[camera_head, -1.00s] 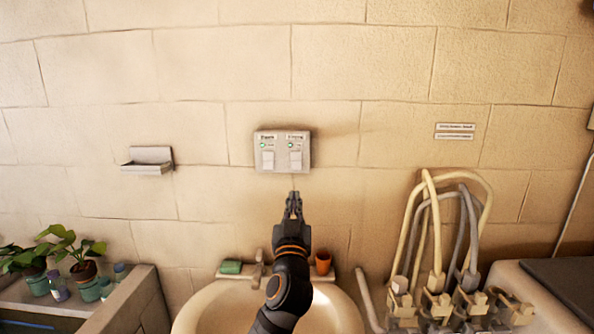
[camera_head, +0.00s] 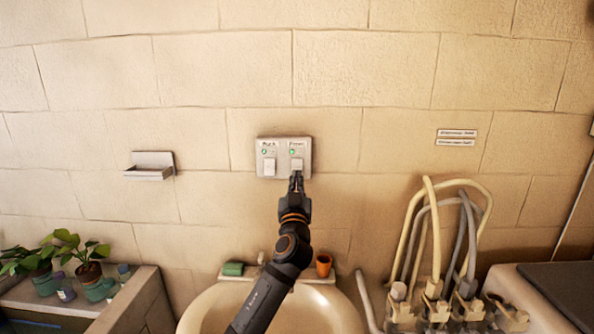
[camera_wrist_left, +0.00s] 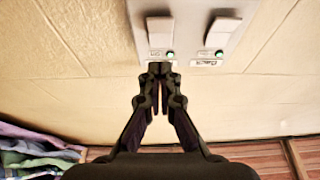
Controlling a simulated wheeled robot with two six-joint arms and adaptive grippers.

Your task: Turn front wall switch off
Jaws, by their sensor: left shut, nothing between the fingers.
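A pale switch panel (camera_head: 284,144) is fixed to the wall above the basin, with two white rocker switches side by side. The right one, the front switch (camera_head: 297,164), has a green light above it. The left one, the back switch (camera_head: 269,167), also has a small light. My left gripper (camera_head: 297,176) is shut and empty, its tips at the lower end of the front switch. In the left wrist view the panel (camera_wrist_left: 190,28) appears upside down at the top, and the gripper (camera_wrist_left: 160,68) is close to its left switch. Contact is unclear. My right gripper is out of view.
A washbasin (camera_head: 215,305) lies below my arm, with a green soap (camera_head: 233,268) and an orange cup (camera_head: 323,265) on its rim. A wall tray (camera_head: 150,172) is at left, potted plants (camera_head: 88,270) lower left, looped hoses (camera_head: 425,235) at right. The wall around the panel is clear.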

